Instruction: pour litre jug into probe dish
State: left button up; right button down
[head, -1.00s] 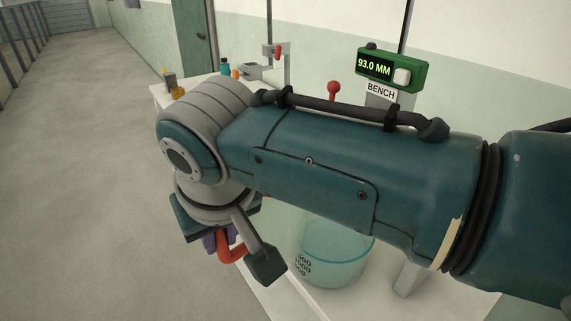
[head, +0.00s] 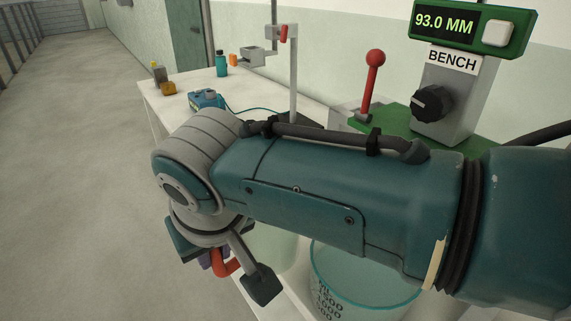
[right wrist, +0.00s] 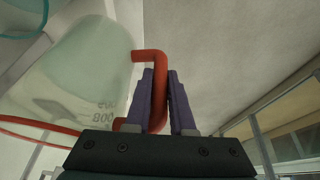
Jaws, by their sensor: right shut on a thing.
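My right gripper (right wrist: 161,100) has purple fingers shut on the red handle (right wrist: 151,58) of a translucent jug. The jug (right wrist: 80,70) fills the left of the right wrist view and has printed volume marks. In the head view, the right gripper (head: 207,258) is mostly hidden under its wrist, and the pale jug (head: 275,247) shows partly behind it. A large clear vessel with a teal rim (head: 365,290) stands on the bench, right of the jug and partly behind my forearm. I cannot tell whether it is the probe dish. My left gripper is not in view.
A green bench unit (head: 470,25) reads 93.0 MM, near a red-knobbed lever (head: 372,85). A clamp stand (head: 293,75), a blue cabled device (head: 207,99) and small bottles (head: 221,64) stand farther back on the white bench (head: 185,80). The floor at left is clear.

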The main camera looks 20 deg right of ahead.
pick_arm(q)
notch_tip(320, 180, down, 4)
jog(key=b, duration=0.2)
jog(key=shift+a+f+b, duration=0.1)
jog(key=shift+b, duration=0.25)
pick_arm(e)
notch_tip(320, 180, down, 4)
jog(key=shift+f, duration=0.2)
jog(key=shift+r, duration=0.1)
